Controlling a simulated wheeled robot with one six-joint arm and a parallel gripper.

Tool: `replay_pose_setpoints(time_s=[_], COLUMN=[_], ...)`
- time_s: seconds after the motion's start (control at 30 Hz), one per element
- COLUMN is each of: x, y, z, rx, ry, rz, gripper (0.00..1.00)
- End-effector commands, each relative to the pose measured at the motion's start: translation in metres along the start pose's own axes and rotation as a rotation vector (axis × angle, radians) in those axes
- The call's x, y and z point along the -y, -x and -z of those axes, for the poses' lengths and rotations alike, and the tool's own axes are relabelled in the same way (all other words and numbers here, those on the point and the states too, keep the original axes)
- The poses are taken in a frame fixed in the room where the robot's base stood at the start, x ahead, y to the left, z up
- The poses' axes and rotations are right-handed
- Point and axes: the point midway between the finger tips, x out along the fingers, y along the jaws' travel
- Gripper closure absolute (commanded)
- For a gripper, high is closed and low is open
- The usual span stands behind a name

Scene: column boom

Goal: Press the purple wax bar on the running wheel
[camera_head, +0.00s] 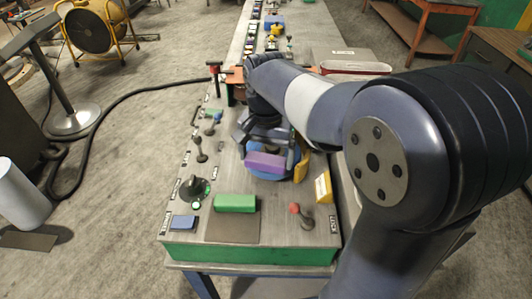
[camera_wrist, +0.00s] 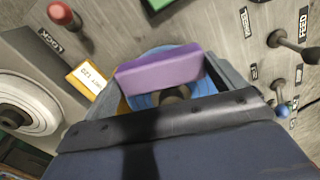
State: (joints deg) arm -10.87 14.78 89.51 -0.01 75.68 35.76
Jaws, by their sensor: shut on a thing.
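The purple wax bar (camera_head: 264,162) is held by my gripper (camera_head: 275,148) in front of a blue wheel (camera_head: 266,174) on the bench panel. In the wrist view, the purple bar (camera_wrist: 160,72) spans between the two fingers of my gripper (camera_wrist: 165,80), which is shut on it. The blue wheel (camera_wrist: 150,100) shows behind and below the bar, with a dark hub. Whether the bar touches the wheel I cannot tell. A yellow part (camera_head: 302,166) sits beside the wheel's right edge.
A green block (camera_head: 235,203) lies on the panel near the front. A red-knobbed lever (camera_head: 294,209) and a yellow labelled block (camera_head: 323,187) stand at the right. Black-knobbed levers (camera_head: 200,149) line the left side. A grey tabletop stretches behind.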

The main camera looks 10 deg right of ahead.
Motion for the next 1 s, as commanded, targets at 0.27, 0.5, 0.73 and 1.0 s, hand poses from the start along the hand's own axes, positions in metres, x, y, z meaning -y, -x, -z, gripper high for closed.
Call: replay_pose_setpoints(time_s=[0.27, 0.5, 0.73, 1.0], x=[0.0000, 0.0001, 0.0000, 0.0000], y=[-0.0036, -0.0065, -0.0062, -0.0063], z=[0.0001, 0.0001, 0.0000, -0.0001], rx=[0.000, 0.000, 0.000, 0.001], ry=[0.000, 0.000, 0.000, 0.000], rz=[0.000, 0.000, 0.000, 0.000], gripper=[0.32, 0.32, 0.32, 0.32])
